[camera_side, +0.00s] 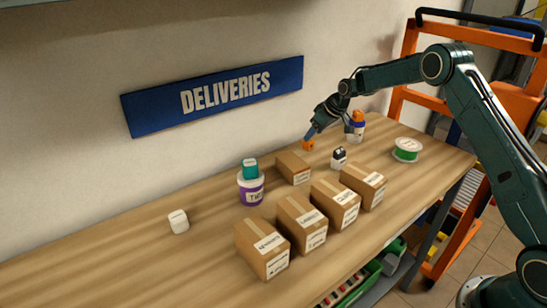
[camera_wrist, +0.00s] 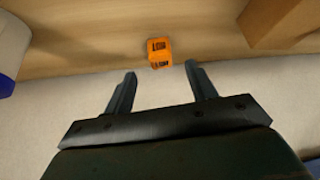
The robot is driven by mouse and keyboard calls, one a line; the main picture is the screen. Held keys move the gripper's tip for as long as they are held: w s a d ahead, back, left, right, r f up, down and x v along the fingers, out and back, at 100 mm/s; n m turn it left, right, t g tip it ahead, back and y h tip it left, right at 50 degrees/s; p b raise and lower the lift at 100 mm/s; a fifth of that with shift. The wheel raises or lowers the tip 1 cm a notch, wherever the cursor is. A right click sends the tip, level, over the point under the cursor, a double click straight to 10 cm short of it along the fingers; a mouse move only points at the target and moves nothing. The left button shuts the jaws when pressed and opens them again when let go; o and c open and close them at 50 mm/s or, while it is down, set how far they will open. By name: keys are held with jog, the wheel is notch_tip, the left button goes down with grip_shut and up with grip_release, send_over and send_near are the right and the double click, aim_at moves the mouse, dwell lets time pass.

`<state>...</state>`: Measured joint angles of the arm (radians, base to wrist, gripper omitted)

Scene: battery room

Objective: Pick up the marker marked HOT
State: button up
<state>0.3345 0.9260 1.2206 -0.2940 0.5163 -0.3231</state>
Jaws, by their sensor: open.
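An orange cube (camera_side: 308,145) sits on the wooden counter near the wall, just under my gripper (camera_side: 310,136). In the wrist view the orange cube (camera_wrist: 159,53) shows dark lettering on two faces; it is small and upside down and I cannot read it surely. My gripper (camera_wrist: 160,70) is open and empty there, its two fingers apart. The cube lies just past the fingertips, in line with the gap between them. Other small blocks are a black-and-white one (camera_side: 339,158), a teal one (camera_side: 250,169) on top of a purple-and-white tub (camera_side: 251,190), and a white one (camera_side: 178,221).
Several cardboard boxes, such as the nearest one (camera_side: 262,250), stand in the middle of the counter (camera_side: 120,275). A bottle with an orange top (camera_side: 357,122) and a green spool (camera_side: 407,149) stand at the right. A DELIVERIES sign (camera_side: 215,95) hangs on the wall.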

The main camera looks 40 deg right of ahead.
aim_at(308, 144)
jog(key=shift+x, duration=2.55)
jog(key=shift+a, duration=0.1)
jog(key=shift+c, duration=0.3)
jog(key=c, duration=1)
